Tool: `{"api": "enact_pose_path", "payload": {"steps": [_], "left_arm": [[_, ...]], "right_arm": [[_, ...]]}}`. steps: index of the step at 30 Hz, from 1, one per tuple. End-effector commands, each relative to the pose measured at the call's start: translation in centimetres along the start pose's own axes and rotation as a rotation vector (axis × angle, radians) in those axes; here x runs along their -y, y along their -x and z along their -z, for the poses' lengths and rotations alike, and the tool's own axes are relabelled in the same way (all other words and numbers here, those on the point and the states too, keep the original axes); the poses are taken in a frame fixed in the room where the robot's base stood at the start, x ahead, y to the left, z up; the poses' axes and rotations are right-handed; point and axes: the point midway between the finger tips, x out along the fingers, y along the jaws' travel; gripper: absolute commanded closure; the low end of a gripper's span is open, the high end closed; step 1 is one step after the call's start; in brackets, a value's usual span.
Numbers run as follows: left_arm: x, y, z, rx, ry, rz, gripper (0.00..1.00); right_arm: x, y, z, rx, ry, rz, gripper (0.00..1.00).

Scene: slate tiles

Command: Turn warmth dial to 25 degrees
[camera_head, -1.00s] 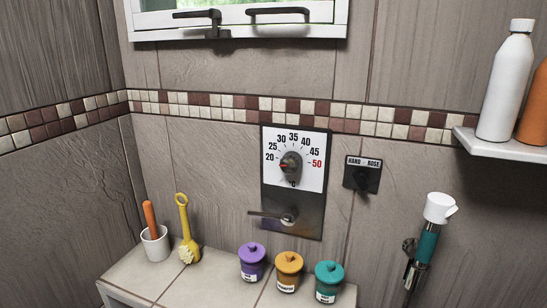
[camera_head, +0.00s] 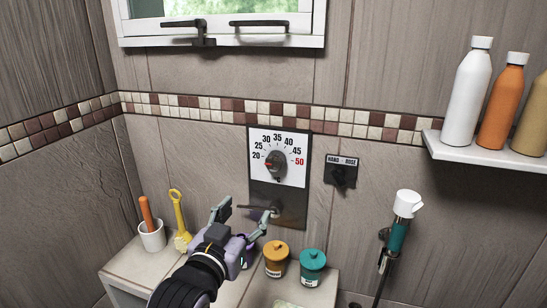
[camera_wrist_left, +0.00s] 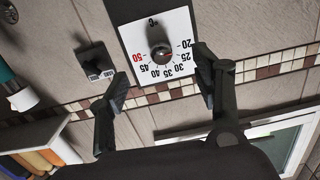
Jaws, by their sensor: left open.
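The warmth dial is a dark round knob (camera_head: 276,163) on a white scale plate (camera_head: 292,146) marked 20 to 50, with 50 in red. A red mark shows on the knob's left side, toward the low numbers; I cannot read its exact value. My left gripper (camera_head: 246,212) is open and empty, below and in front of the plate. In the left wrist view the scale appears upside down, and the knob (camera_wrist_left: 159,54) lies beyond the gap between the open fingers (camera_wrist_left: 162,72), apart from them. My right gripper is not in view.
A lever (camera_head: 262,209) sits below the scale, partly behind my gripper. A hand/rose switch (camera_head: 342,175) is to the right. Orange (camera_head: 276,262) and teal (camera_head: 312,268) jars stand on the ledge below. A shower handset (camera_head: 399,235) and bottle shelf (camera_head: 485,149) are at right.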

Motion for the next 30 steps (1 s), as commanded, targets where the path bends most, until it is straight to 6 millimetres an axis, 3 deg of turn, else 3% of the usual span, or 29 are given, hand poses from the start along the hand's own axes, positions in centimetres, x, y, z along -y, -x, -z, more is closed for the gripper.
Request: {"api": "enact_pose_path", "payload": {"steps": [1, 3, 7, 20, 30], "left_arm": [[-0.3, 0.1, 1.7, -0.036, -0.004, -0.005, 0.41], [-0.4, 0.0, 2.8, -0.061, -0.007, -0.008, 0.41], [-0.5, -1.1, 3.3, -0.068, -0.008, -0.009, 0.41], [-0.6, -9.1, 3.9, -0.065, -0.007, -0.009, 0.41], [-0.6, -14.7, 4.2, -0.066, -0.007, -0.009, 0.41]], "right_arm": [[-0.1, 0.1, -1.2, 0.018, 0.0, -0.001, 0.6], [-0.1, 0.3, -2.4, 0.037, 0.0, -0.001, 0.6], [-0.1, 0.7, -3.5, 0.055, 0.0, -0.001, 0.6], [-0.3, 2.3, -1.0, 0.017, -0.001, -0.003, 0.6], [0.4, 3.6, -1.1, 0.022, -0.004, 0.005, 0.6]]}}
